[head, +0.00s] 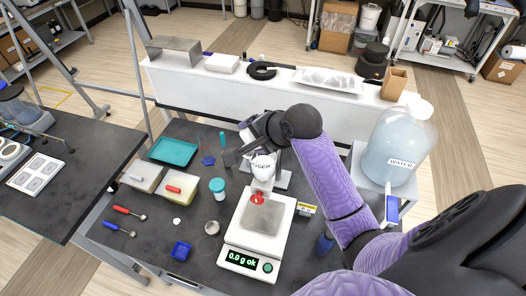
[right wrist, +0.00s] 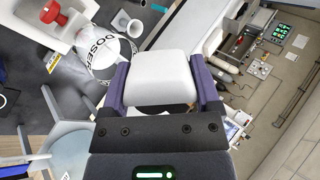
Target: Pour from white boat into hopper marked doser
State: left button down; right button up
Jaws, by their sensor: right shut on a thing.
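The hopper marked doser (head: 262,167) is white and stands at the back of the scale, with a red part below it. It also shows in the right wrist view (right wrist: 98,57), at the upper left. My right gripper (right wrist: 160,88) is shut on the white boat (right wrist: 158,72), which sits between its two purple fingers. In the head view my right gripper (head: 240,152) is beside and just above the hopper, and mostly hides the boat. The boat's contents and exact tilt cannot be told. My left gripper is not in view.
The scale (head: 246,249) reads "0.0 g ok". A teal tray (head: 173,152), sponge-like blocks, a teal-lidded jar (head: 217,188), spoons and a blue dish (head: 181,251) lie left of it. A large water bottle (head: 396,148) stands right. A white ledge (head: 190,88) runs behind.

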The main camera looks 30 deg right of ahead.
jog(key=shift+d+y, duration=0.1)
jog(key=shift+y, duration=0.2)
jog(key=shift+d+m+y, duration=0.2)
jog(key=shift+m+y, duration=0.2)
jog(key=shift+y, duration=0.1)
jog(key=shift+w+d+m+y, duration=0.1)
jog(key=shift+d+m+y, duration=0.15)
jog(key=shift+y, duration=0.35)
jog(key=shift+a, duration=0.1)
jog(key=shift+d+m+y, duration=0.2)
jog(key=shift+m+y, duration=0.25)
jog(key=shift+y, duration=0.15)
jog(key=shift+d+f+m+y, duration=0.1)
jog(key=shift+d+m+y, duration=0.15)
jog(key=shift+y, duration=0.45)
